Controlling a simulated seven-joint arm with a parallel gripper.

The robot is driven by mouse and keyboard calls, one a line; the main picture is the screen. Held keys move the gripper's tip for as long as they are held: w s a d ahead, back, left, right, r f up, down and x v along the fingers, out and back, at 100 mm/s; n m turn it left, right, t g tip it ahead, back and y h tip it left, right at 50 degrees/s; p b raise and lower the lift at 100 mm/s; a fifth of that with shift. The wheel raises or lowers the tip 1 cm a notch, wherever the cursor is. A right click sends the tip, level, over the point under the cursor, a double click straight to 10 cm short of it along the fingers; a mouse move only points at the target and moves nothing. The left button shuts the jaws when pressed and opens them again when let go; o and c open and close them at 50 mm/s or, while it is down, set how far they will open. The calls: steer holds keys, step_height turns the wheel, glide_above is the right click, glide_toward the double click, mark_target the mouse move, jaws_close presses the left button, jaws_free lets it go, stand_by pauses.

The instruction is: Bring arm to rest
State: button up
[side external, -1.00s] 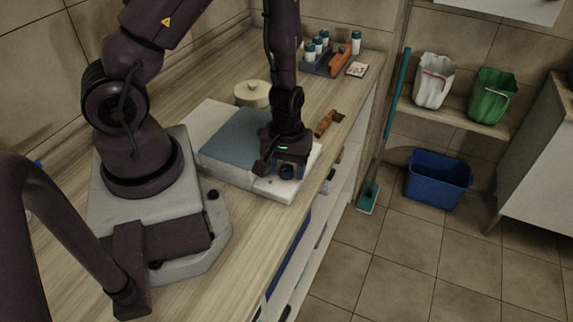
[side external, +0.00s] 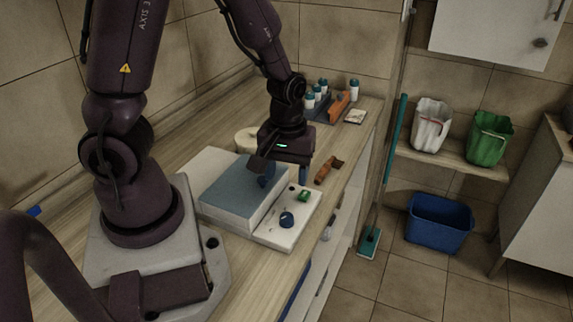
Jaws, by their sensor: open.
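My gripper (side external: 284,177) hangs over the right part of a white basin unit (side external: 266,240) on the wooden counter. Its blue fingertips point down, apart and with nothing seen between them. A blue-grey block-like cover (side external: 236,192) sits on the unit, left of and below the gripper. Whether the fingertips touch the cover cannot be told.
Behind stand a cream round pot (side external: 246,138), partly hidden by my arm, an orange-brown tool (side external: 327,170), and a rack (side external: 321,108) with white bottles. A small card-like item (side external: 355,116) lies at the counter's right edge. A teal-handled mop (side external: 385,180) and blue bin (side external: 438,223) stand on the floor.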

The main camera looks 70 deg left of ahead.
steer(key=shift+r, duration=0.7)
steer(key=s+d+r+m+t, duration=0.2)
steer(key=r+m, duration=0.3)
steer(key=r, duration=0.4)
steer(key=s+d+r+m+t, duration=0.2)
steer(key=s+r+m+t, duration=0.1)
steer(key=r, duration=0.7)
steer(key=s+m, duration=0.1)
steer(key=m, duration=0.1)
steer(key=shift+d+m+t, duration=0.2)
steer(key=shift+m+t, duration=0.1)
steer(key=shift+m, duration=0.1)
steer(key=shift+r, duration=0.1)
steer(key=shift+c, duration=0.5)
